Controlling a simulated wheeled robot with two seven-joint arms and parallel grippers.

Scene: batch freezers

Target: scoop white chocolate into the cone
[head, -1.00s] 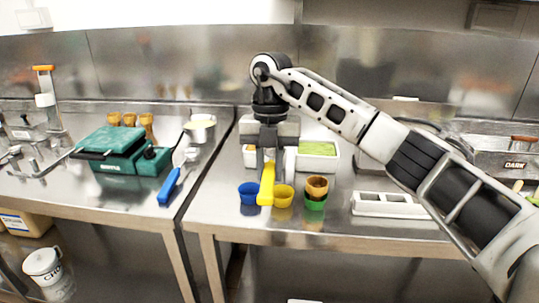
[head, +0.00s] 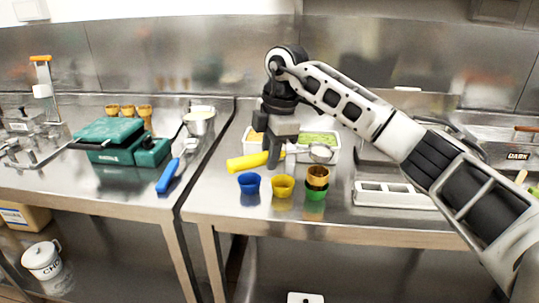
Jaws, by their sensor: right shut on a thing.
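My right gripper (head: 274,156) is shut on the yellow-handled scoop (head: 246,162) above the right-hand counter. Its handle points left, and its round metal bowl (head: 320,153) is at the right, in front of the green-filled tub. A brown cone (head: 318,175) stands upright in the green cup (head: 315,192), just below and in front of the scoop bowl in the picture. Whether the scoop bowl holds anything cannot be told. No tub can be clearly told as white chocolate. My left gripper is out of view.
The green-filled tub (head: 319,138) stands behind the cups. A blue cup (head: 249,183) and a yellow cup (head: 283,186) stand left of the cone. A white slotted holder (head: 394,195) lies right. A teal waffle iron (head: 113,141), metal pot (head: 199,122) and blue-handled tool (head: 168,176) are on the left counter.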

